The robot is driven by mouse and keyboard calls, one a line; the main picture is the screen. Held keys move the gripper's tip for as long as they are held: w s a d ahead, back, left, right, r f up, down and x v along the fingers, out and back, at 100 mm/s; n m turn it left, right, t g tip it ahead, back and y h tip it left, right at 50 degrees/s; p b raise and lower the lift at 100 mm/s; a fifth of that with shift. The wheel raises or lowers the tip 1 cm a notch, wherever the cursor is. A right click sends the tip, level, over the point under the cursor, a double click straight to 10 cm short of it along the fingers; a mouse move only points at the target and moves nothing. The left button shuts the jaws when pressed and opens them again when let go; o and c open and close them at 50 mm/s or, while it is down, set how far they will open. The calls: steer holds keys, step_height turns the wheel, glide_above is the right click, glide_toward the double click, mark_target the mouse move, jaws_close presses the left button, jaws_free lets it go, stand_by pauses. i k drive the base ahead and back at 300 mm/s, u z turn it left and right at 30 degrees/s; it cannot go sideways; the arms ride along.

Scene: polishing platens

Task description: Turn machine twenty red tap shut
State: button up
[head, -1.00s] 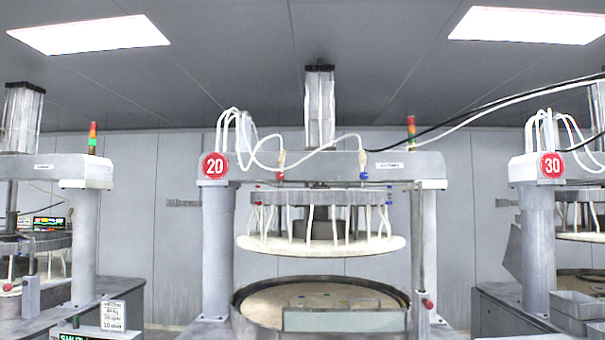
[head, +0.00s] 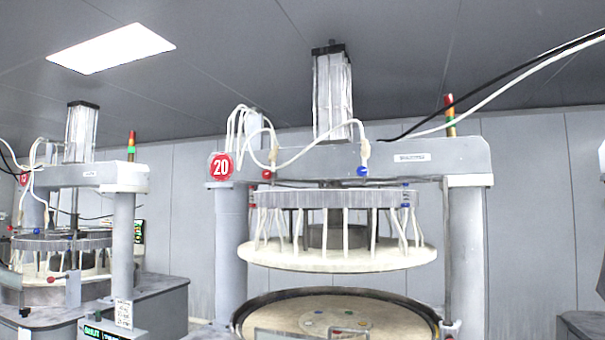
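Machine twenty stands in the middle of the head view, marked by a round red sign (head: 221,167) with "20". Its red tap (head: 267,175) is a small red knob under the left part of the crossbeam, at the end of a white hose. A blue tap (head: 362,171) hangs under the beam further right. The red tap is too small to tell whether it is open or shut. My gripper is not in view.
Below the white upper disc (head: 340,257) is the round lower platen (head: 290,312) of machine twenty. Another machine (head: 75,240) stands at the left. Open wall and floor space lies between the machines, partly out of view.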

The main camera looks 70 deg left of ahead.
mark_target(267, 175)
steer(key=i, duration=1.7)
steer(key=u, duration=4.05)
